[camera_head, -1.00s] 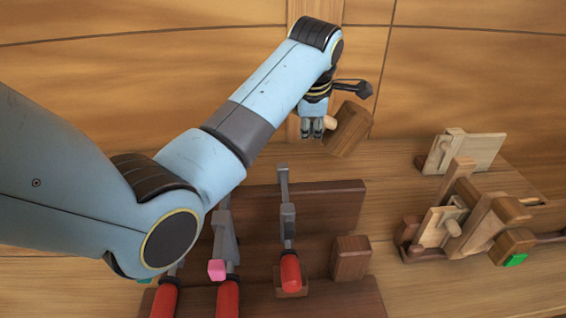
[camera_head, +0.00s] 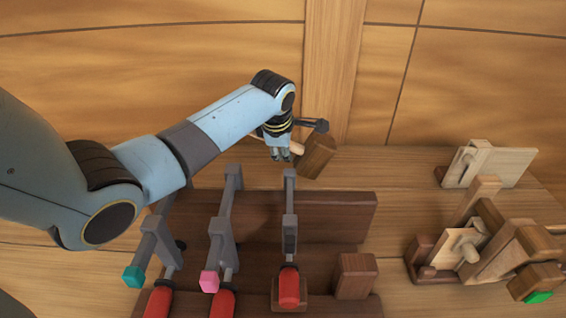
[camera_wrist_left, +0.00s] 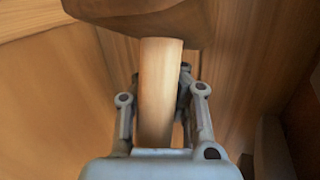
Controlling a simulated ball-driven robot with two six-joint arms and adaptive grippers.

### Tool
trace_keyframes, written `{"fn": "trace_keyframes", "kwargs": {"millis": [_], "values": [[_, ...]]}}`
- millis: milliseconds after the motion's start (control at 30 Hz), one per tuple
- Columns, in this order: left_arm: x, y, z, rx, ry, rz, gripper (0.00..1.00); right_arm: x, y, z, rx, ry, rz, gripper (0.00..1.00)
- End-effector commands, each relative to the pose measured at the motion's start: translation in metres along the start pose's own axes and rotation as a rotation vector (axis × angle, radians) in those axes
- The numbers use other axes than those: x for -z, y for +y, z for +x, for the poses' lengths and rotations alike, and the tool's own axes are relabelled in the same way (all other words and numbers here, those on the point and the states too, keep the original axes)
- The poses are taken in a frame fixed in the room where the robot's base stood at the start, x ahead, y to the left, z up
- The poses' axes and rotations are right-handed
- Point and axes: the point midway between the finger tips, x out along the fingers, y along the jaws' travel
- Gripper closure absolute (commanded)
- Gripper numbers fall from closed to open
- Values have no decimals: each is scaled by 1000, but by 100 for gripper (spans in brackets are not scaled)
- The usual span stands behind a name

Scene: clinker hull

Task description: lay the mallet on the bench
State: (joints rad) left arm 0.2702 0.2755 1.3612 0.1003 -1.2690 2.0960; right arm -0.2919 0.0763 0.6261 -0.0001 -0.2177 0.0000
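The mallet has a dark brown block head (camera_head: 317,156) and a pale wooden handle. In the left wrist view its handle (camera_wrist_left: 158,90) runs between the two fingers, with the head (camera_wrist_left: 140,20) beyond the fingertips. My left gripper (camera_head: 283,154) is shut on the handle, and the fingers (camera_wrist_left: 160,95) lie along both sides of it. The mallet is near the back of the bench (camera_head: 400,215), by the hull wall; I cannot tell whether it touches the bench. My right gripper is not in view.
A dark wooden rack (camera_head: 335,217) with several red-handled clamps (camera_head: 289,288) stands in front of the mallet. Wooden planes (camera_head: 480,250) and a pale wooden block tool (camera_head: 495,165) stand at the right. Bare bench lies between rack and planes.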

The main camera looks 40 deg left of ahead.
Motion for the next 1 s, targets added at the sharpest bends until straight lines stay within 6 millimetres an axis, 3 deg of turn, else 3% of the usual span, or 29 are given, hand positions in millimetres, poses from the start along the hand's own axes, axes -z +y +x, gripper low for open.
{"fn": "trace_keyframes", "kwargs": {"millis": [267,667,867,1000], "values": [[2,-14,33,1,-1,-1,100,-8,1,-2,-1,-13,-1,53],[2,-17,38,1,0,0,100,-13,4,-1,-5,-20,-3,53],[2,-17,38,1,0,0,73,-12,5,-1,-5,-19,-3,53],[2,-17,38,1,0,0,71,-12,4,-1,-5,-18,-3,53]]}}
